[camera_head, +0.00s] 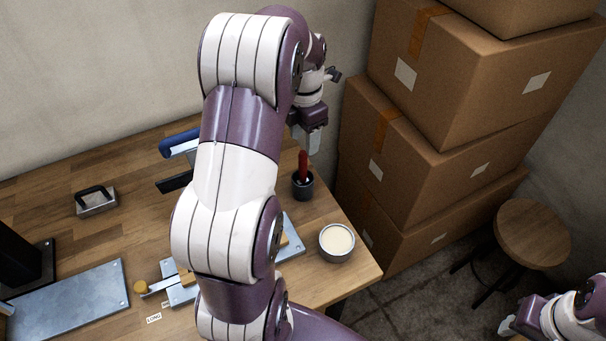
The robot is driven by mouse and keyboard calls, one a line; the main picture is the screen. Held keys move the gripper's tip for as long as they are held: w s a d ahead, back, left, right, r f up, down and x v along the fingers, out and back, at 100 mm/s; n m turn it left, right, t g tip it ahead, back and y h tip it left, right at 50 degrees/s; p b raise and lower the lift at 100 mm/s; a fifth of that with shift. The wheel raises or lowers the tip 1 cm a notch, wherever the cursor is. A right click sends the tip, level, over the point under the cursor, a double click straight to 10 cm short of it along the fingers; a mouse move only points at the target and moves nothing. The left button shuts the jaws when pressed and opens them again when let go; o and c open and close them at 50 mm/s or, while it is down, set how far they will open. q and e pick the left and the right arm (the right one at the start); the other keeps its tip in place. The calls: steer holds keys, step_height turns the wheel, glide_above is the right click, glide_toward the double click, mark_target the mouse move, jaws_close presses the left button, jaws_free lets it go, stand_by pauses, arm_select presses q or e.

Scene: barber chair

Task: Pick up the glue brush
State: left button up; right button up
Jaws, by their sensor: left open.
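The glue brush (303,165) has a dark red handle and stands upright in a small dark cup (302,186) near the table's right edge. Its lower end is hidden in the cup. My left gripper (312,143) is open and empty, pointing down above and slightly behind the brush handle, apart from it. My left arm crosses the middle of the view. My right gripper (510,324) shows only partly at the lower right, away from the table; its jaw state is unclear.
A round pot of pale paste (337,242) stands in front of the cup. Stacked cardboard boxes (388,150) rise close to the table's right side. A blue-handled tool (180,143), a metal block (96,201) and metal plates (80,300) occupy the wooden table (130,233). A stool (533,233) stands at right.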

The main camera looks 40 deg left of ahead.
mark_target(303, 154)
arm_select(q)
steer(key=f, duration=0.3)
steer(key=f+p, duration=0.1)
steer(key=f, duration=0.1)
steer(key=shift+a+f, duration=0.25)
steer(key=shift+f, duration=0.1)
steer(key=shift+w+f, duration=0.1)
steer(key=shift+f, duration=0.2)
steer(key=f, duration=0.2)
steer(key=f+p, duration=0.1)
steer(key=f, duration=0.1)
steer(key=shift+w+a+f, duration=0.15)
steer(key=shift+w, duration=0.05)
steer(key=shift+a+f, duration=0.1)
steer(key=shift+f, duration=0.4)
steer(key=shift+r, duration=0.1)
steer(key=c, duration=0.3)
jaws_close()
arm_select(e)
steer(key=shift+a+r, duration=0.2)
steer(key=shift+r, duration=0.35)
